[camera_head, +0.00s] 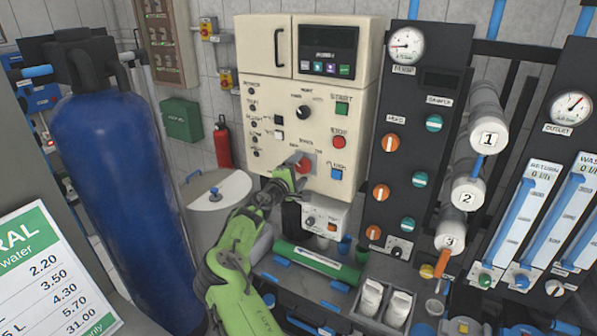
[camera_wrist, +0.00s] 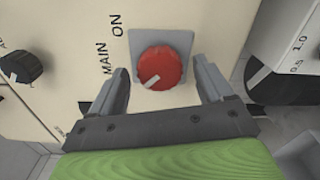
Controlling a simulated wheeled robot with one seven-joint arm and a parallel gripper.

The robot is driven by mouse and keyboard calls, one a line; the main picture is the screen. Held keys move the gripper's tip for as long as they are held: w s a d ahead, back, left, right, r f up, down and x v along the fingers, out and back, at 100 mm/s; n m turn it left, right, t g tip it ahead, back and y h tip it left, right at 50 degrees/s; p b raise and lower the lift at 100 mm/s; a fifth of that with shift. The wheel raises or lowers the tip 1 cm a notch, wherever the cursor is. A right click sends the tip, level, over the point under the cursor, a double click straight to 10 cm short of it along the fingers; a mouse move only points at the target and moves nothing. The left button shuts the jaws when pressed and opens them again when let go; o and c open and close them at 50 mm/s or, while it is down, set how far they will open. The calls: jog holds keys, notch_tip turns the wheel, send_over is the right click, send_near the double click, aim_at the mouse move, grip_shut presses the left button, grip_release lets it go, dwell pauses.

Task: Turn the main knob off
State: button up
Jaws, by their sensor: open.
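The main knob is a red round knob on a grey square plate, low on the cream control cabinet. In the head view the knob (camera_head: 304,163) sits just beyond my green arm's end. In the wrist view the knob (camera_wrist: 159,66) has a white mark near its lower left edge. "MAIN" and "ON" are printed to its left, turned sideways. My gripper (camera_wrist: 161,82) is open, with one finger on each side of the knob. A gap shows between each finger and the knob. In the head view my gripper (camera_head: 291,178) partly covers the panel below the knob.
The cream cabinet (camera_head: 270,92) also bears a black knob (camera_head: 303,112), a green start button (camera_head: 342,109) and a red button (camera_head: 339,142). A small white box (camera_head: 326,213) is below. A blue tank (camera_head: 115,165) stands left; a dark gauge panel (camera_head: 407,150) stands right.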

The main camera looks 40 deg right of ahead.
jog(key=shift+a, duration=0.1)
jog(key=b+v, duration=0.1)
jog(key=v, duration=1.4)
jog(key=shift+s+a+b, duration=0.2)
jog(key=shift+a+b, duration=0.05)
jog(key=shift+b, duration=0.05)
